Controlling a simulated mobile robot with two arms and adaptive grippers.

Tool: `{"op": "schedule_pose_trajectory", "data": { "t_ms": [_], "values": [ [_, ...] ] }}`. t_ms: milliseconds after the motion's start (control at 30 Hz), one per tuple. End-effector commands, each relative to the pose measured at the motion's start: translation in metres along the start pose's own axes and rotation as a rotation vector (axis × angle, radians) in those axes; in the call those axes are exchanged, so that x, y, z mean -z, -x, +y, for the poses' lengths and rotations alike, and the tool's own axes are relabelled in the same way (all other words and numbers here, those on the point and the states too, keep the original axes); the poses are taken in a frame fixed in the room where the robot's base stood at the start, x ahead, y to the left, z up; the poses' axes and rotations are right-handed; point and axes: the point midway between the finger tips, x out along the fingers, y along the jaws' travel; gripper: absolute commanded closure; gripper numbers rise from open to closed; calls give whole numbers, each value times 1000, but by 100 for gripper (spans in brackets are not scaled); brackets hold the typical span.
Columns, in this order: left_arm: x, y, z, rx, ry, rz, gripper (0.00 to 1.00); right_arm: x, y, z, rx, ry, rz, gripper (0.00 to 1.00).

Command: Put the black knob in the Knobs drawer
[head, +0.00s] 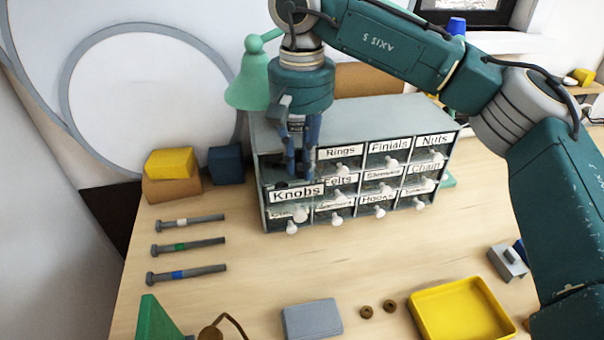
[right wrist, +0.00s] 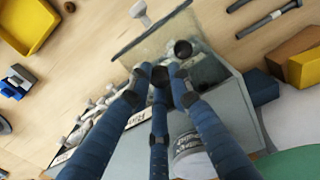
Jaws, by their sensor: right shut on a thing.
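The Knobs drawer (head: 297,193) is pulled out of the top left of the grey drawer cabinet (head: 355,112). Its front and white pull also show in the right wrist view (right wrist: 150,37). My right gripper (head: 299,168) points down over the open drawer, its fingertips low behind the label. Its three blue fingers (right wrist: 160,76) are closed together around a small dark thing, which looks like the black knob (right wrist: 160,75) and is mostly hidden by them. Another round black piece (right wrist: 183,49) shows just beyond the fingertips, in the drawer. My left gripper is not in view.
A yellow tray (head: 462,311) and a grey box (head: 312,319) lie at the front. Several bolts (head: 188,246) lie at left. Yellow and blue blocks (head: 226,164) stand left of the cabinet. A green lamp shade (head: 250,82) stands behind it. The mid-table is clear.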

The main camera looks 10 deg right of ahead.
Motion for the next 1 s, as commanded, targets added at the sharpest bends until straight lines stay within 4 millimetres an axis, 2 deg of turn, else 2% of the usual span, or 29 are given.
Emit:
{"op": "schedule_pose_trajectory", "data": {
  "t_ms": [200, 300, 567, 600, 633, 1000],
  "values": [
    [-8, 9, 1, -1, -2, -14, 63, -1, -31, 0, -2, 1, -5, 97],
    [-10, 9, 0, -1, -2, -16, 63, -2, -40, 0, -3, 1, -5, 97],
    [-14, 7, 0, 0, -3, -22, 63, -1, -42, 0, -1, 1, -3, 97],
    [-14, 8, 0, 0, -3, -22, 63, -1, -41, 0, -1, 1, -2, 75],
    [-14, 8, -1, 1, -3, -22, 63, -1, -40, 0, -1, 1, -2, 73],
    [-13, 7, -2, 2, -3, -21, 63, 0, -34, 0, -1, 0, 0, 73]
  ]
}}
